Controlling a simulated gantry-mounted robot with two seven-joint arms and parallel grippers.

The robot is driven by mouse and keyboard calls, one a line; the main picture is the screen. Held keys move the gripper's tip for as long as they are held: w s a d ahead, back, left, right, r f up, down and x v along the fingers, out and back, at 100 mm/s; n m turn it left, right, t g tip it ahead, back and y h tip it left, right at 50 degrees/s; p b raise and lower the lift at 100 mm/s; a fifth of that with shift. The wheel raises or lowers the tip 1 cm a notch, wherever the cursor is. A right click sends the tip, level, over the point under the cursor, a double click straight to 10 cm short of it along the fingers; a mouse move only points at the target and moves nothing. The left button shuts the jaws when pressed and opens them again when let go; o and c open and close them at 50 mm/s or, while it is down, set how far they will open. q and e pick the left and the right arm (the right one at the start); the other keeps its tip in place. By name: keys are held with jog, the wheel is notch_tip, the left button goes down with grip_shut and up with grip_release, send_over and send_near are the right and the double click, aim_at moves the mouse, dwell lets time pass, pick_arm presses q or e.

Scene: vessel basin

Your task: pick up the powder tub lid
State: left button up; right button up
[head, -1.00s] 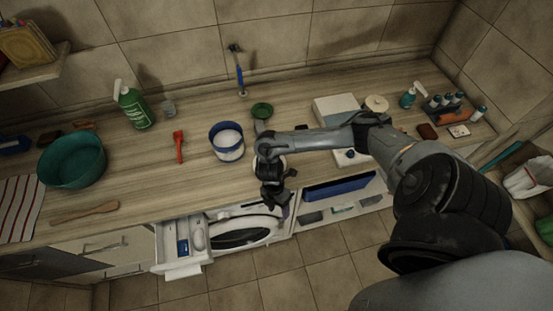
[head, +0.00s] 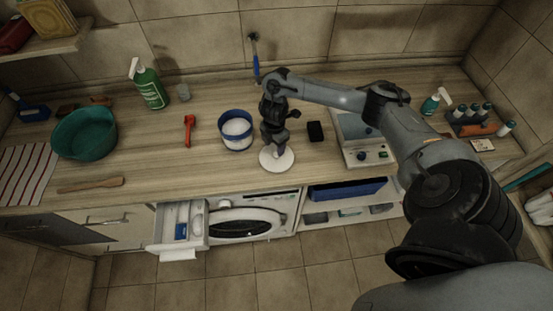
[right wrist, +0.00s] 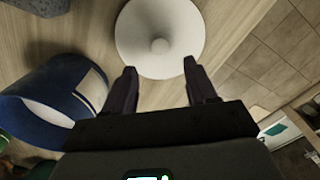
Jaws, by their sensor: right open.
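The powder tub lid (head: 277,163) is a white round disc that lies on the wooden counter near its front edge. In the right wrist view the lid (right wrist: 160,40) shows a small round knob at its middle. My right gripper (head: 276,146) points down just above and behind the lid. In the wrist view its two fingers (right wrist: 158,80) are apart and empty, with the knob ahead, between their lines. The powder tub (head: 237,131), blue-rimmed with white powder inside, stands open just left of the lid; it also shows in the wrist view (right wrist: 45,105). My left gripper is not in view.
A red-handled tool (head: 189,131) lies left of the tub. A small black block (head: 316,131) and a scale-like device (head: 368,150) are to the right. A teal basin (head: 86,133) stands far left. An open drawer (head: 181,228) juts out below the counter.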

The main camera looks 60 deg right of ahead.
aim_at(276, 154)
jog(key=shift+s+d+f+b, duration=0.1)
jog(key=shift+f+b, duration=0.1)
jog(key=shift+f, duration=0.45)
jog(key=shift+s+d+f+b, duration=0.1)
jog(key=shift+f+b, duration=0.1)
jog(key=shift+f, duration=0.45)
jog(key=shift+d+f+p, duration=0.1)
jog(key=shift+f+p, duration=0.25)
jog(key=shift+f, duration=1.25)
jog(key=shift+d, duration=0.1)
grip_shut()
jog(key=shift+r, duration=0.15)
